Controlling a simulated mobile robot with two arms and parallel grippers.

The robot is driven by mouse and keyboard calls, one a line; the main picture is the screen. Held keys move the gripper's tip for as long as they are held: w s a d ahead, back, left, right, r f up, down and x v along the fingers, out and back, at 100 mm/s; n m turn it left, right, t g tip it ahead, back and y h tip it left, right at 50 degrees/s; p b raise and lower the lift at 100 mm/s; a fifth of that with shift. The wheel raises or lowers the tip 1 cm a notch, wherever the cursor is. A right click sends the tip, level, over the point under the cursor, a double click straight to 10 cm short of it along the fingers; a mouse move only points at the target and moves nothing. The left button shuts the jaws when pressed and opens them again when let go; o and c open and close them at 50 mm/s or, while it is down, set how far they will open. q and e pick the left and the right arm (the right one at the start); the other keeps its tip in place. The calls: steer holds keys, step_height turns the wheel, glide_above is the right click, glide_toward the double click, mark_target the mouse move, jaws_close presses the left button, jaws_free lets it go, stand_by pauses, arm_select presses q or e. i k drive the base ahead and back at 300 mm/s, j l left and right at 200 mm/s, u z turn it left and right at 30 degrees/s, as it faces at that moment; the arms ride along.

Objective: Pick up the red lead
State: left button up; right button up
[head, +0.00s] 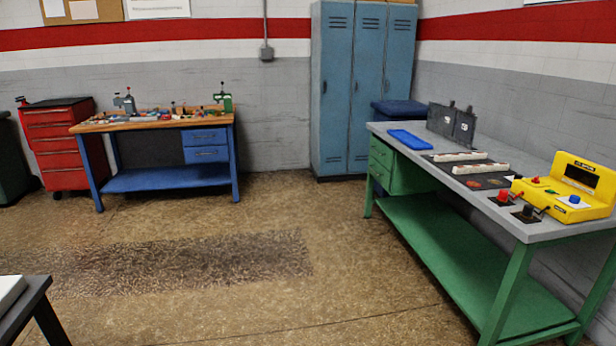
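The red lead (503,196) appears as a small red-topped plug on a dark square patch near the front edge of the grey-topped green workbench (377,128), at the right of the head view. It is just left of the yellow control box (584,178). A similar dark lead (528,210) lies just beside it, nearer the bench edge. The fine shape of both leads is too small to tell. Neither of my grippers shows in the head view.
The green bench also holds a blue tray (409,139), white bars (460,156) on a dark mat and dark upright plates (452,122). A dark table (38,298) cuts in at lower left. The floor (270,290) between is open. Blue lockers (352,90) stand behind.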

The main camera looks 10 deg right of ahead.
mark_target(502, 198)
steer(key=i+z, duration=0.3)
steer(key=i, duration=0.25)
steer(key=i+z, duration=0.3)
steer(key=i, duration=0.2)
steer(key=i+j+z, duration=0.3)
steer(key=i, duration=0.25)
steer(key=i+j+z, duration=0.3)
steer(key=i, duration=0.2)
steer(key=l, duration=0.1)
